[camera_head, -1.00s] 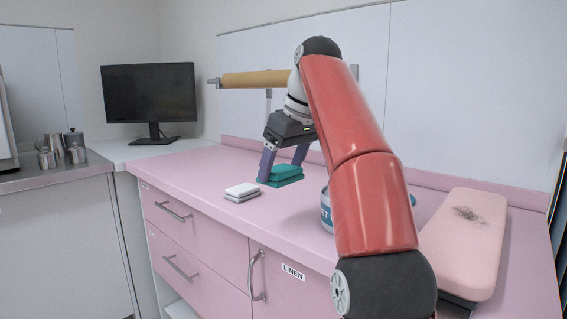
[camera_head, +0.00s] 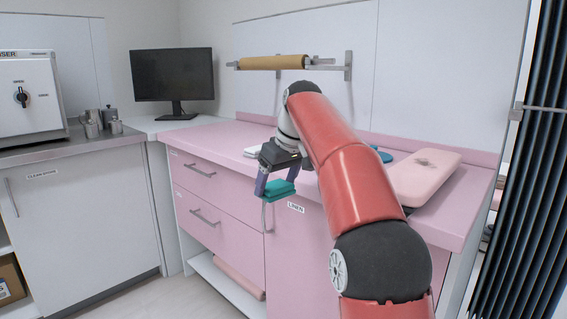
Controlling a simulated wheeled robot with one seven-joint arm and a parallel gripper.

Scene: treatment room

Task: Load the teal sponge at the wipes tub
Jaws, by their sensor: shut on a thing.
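My gripper (camera_head: 277,184) has purple-grey fingers and is shut on a teal sponge (camera_head: 280,190). It holds the sponge in front of the pink counter's front edge, above the floor and clear of the top. A round blue piece (camera_head: 381,154) shows on the counter behind my red arm; it may be the wipes tub's lid. The tub's body is hidden by the arm.
A white folded pad (camera_head: 254,151) lies on the pink counter (camera_head: 225,143) left of my gripper. A pink cushion (camera_head: 424,175) lies at the right end. A dark pleated curtain (camera_head: 520,190) hangs at far right. Floor is clear at lower left.

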